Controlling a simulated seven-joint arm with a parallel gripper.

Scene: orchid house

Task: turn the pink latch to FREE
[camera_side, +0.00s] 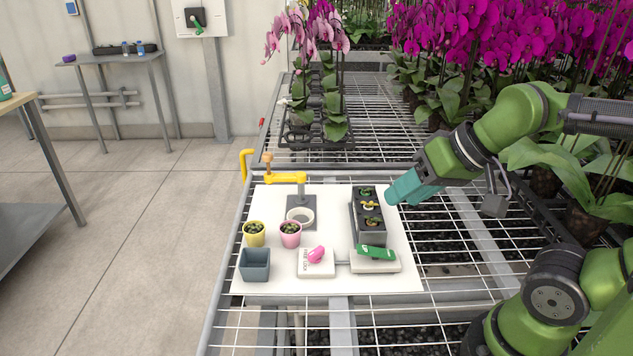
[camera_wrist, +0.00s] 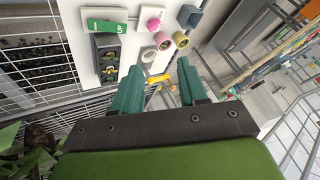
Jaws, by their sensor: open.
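The pink latch (camera_side: 316,254) is a small knob on a white plate (camera_side: 316,270) at the front of the white board. Small lettering runs along the plate's left side, too small to read surely, so I cannot tell which mark the latch points to. In the wrist view the pink latch (camera_wrist: 153,24) shows beyond the fingers, near the top. My gripper (camera_side: 398,190) has teal fingers and hangs above the board's right edge, behind and right of the latch and well apart from it. In the wrist view my gripper (camera_wrist: 158,66) is open with nothing between its fingers.
A green handle (camera_side: 376,252) sits on a plate right of the latch. A black plant tray (camera_side: 372,239) stands behind it. A pink pot (camera_side: 290,240), a yellow pot (camera_side: 254,239) and a grey square pot (camera_side: 254,270) stand left.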

